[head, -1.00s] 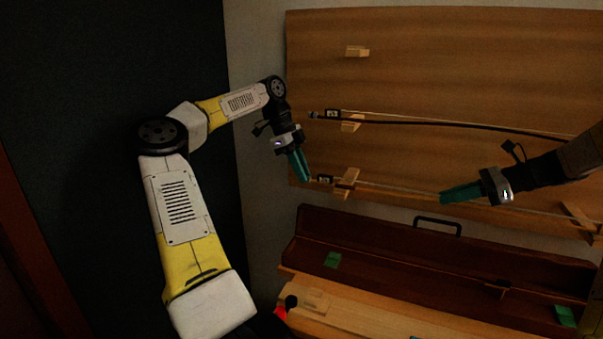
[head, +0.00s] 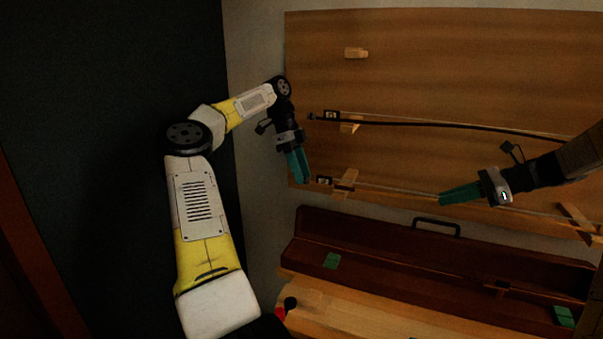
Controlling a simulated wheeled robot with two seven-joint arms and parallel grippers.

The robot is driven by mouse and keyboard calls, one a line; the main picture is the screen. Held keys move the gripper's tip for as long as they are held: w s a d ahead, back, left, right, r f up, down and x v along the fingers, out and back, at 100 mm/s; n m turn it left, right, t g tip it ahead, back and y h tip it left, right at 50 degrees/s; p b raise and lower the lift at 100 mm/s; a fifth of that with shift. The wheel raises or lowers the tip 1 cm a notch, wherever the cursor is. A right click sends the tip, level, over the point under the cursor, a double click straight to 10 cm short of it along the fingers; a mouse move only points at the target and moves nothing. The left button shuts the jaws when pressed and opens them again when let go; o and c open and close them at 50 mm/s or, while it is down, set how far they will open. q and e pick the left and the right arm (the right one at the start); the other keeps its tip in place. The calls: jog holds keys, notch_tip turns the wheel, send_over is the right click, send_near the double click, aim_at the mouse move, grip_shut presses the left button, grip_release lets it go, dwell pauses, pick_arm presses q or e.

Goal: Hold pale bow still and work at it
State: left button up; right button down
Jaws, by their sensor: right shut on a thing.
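The pale bow (head: 390,189) lies across the lower wooden pegs on the board, its dark frog (head: 323,181) at the left end. My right gripper (head: 443,199) is shut on the pale bow's stick, around the middle of the visible length. My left gripper (head: 301,181) is at the bow's left end, with its teal fingertips just left of the frog and a small gap between. From this angle I cannot tell whether its fingers are open or shut. The bow's part behind my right gripper is hidden.
A dark bow (head: 430,124) hangs above, on a peg (head: 350,127). An empty peg (head: 356,53) is higher up. Below the wooden board (head: 450,60) stand an open brown case (head: 390,235) with green patches and a wooden bench (head: 350,309).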

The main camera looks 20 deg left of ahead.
dwell(0.4)
pick_arm(q)
jog(key=s+a+r+t, duration=0.4)
jog(key=s+r+t, duration=0.3)
jog(key=r, duration=0.5)
jog(key=s+d+r+n+t, duration=0.1)
jog(key=s+d+r+n, duration=0.2)
jog(key=s, duration=0.5)
jog(key=s+d+r+n, duration=0.4)
jog(key=s+d+r, duration=0.1)
jog(key=s+d, duration=0.1)
jog(key=shift+s+d+t+h, duration=0.3)
jog(key=shift+s+t, duration=0.1)
jog(key=shift+s, duration=0.5)
